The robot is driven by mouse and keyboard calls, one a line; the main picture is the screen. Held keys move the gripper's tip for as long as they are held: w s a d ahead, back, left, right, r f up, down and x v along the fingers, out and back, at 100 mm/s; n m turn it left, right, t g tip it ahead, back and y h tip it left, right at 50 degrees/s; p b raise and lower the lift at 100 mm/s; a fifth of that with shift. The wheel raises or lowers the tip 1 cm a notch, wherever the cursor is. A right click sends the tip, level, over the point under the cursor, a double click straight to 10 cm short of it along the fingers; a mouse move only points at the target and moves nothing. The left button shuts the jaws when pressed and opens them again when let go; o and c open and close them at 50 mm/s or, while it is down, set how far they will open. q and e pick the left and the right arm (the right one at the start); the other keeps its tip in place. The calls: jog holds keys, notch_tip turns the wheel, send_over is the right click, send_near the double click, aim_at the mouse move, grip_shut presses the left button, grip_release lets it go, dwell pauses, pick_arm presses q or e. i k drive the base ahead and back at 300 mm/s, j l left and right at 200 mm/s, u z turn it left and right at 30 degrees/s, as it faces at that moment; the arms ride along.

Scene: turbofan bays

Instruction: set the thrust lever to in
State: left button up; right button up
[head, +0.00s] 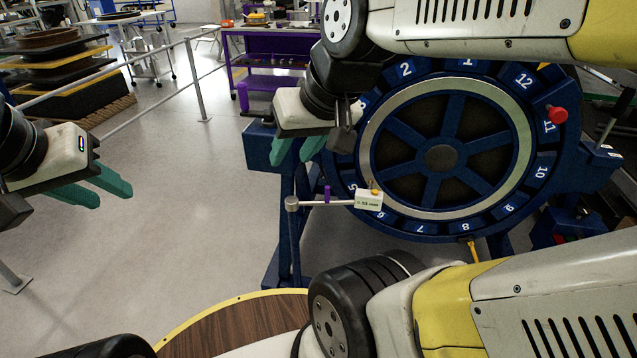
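No part in view is labelled as the thrust lever, so I cannot tell which it is. A red knob (557,115) sticks out from the right side of the blue numbered turbofan ring (541,172), near number 11. A yellow handle-like piece (474,251) shows below the ring near number 8. My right gripper (293,158) has teal fingers apart and empty, pointing down at the ring's left side. My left gripper (113,192) is at the far left over the floor, its teal fingers apart and empty. My arms hide parts of the ring's top and the lower right.
A thin arm on a grey post (292,204) carries a small white readout box (368,200) in front of the ring's lower left. A round wooden table (225,325) with yellow rim is at the bottom. A railing (196,80) and purple cart (265,72) stand behind.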

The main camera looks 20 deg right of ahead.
aim_at(628, 94)
jog(key=z, duration=2.5)
jog(key=i+l, duration=0.15)
jog(key=i, duration=0.7)
jog(key=i+l+z, duration=0.15)
jog(key=i, duration=0.7)
